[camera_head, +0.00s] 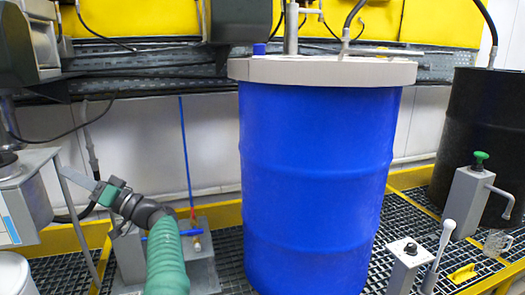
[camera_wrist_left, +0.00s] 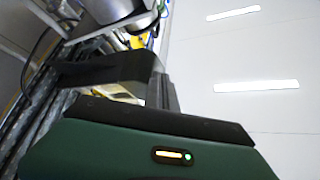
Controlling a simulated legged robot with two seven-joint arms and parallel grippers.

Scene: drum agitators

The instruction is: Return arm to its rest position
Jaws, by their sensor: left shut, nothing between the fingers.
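My left arm (camera_head: 166,262), in a green ribbed sleeve, rises from the bottom edge left of the blue drum. My left gripper (camera_head: 72,176) points up and to the left, away from the drum. It is shut and empty, near a grey metal box at the left edge. In the left wrist view its green body fills the bottom, and the dark fingers (camera_wrist_left: 162,88) are together with nothing held. My right gripper does not show.
A blue drum (camera_head: 312,185) with a pale lid stands in the middle on black grating. A black drum (camera_head: 482,135) is at the right. Grey posts (camera_head: 464,200) with levers stand in front of it. A grey box (camera_head: 30,190) is at the left. Yellow rails edge the grating.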

